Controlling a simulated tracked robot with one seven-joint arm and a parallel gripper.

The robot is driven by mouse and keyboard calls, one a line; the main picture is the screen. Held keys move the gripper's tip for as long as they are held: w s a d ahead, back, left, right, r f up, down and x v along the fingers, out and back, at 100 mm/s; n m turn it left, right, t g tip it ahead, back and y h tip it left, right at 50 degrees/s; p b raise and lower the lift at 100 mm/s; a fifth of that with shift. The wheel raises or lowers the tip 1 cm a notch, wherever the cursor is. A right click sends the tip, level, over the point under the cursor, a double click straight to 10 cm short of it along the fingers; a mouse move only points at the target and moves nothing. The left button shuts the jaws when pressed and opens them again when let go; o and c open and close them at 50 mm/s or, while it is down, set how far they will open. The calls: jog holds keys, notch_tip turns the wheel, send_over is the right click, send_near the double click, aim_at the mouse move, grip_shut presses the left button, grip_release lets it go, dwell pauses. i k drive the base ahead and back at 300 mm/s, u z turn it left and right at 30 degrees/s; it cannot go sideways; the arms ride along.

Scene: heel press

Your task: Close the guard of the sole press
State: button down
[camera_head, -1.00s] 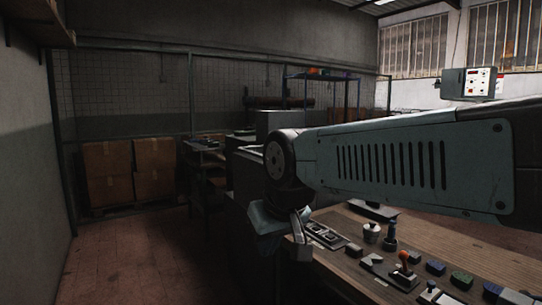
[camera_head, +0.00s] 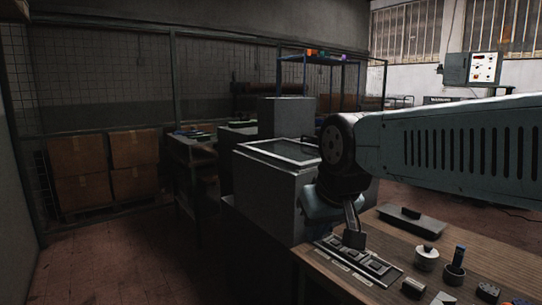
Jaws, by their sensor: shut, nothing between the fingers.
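A grey box-shaped machine (camera_head: 262,200), which looks like the sole press, stands at mid-picture beyond the bench. A dark framed panel (camera_head: 285,152), perhaps its guard, lies nearly flat across its top. I cannot tell for sure whether this panel is the guard or whether it is fully down. My gripper (camera_head: 353,238) points down, shut and empty, in front of the machine's right side. It appears over the far edge of a flat control plate (camera_head: 345,268) with several square buttons on the bench. My arm hides the machine's right side.
The wooden bench (camera_head: 490,245) holds a lidded pot (camera_head: 426,257), a cup with a blue-handled tool (camera_head: 454,273) and a dark flat block (camera_head: 412,220). A taller grey box (camera_head: 287,117) stands behind the machine. Cardboard boxes (camera_head: 105,165) are stacked at left. Floor is clear at left.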

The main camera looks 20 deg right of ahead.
aim_at(279, 143)
jog(key=z, duration=0.1)
jog(key=i, duration=1)
jog(key=u, duration=0.05)
jog(key=k, duration=0.9)
jog(key=z, duration=0.15)
jog(key=i, duration=0.9)
jog(key=u, duration=0.1)
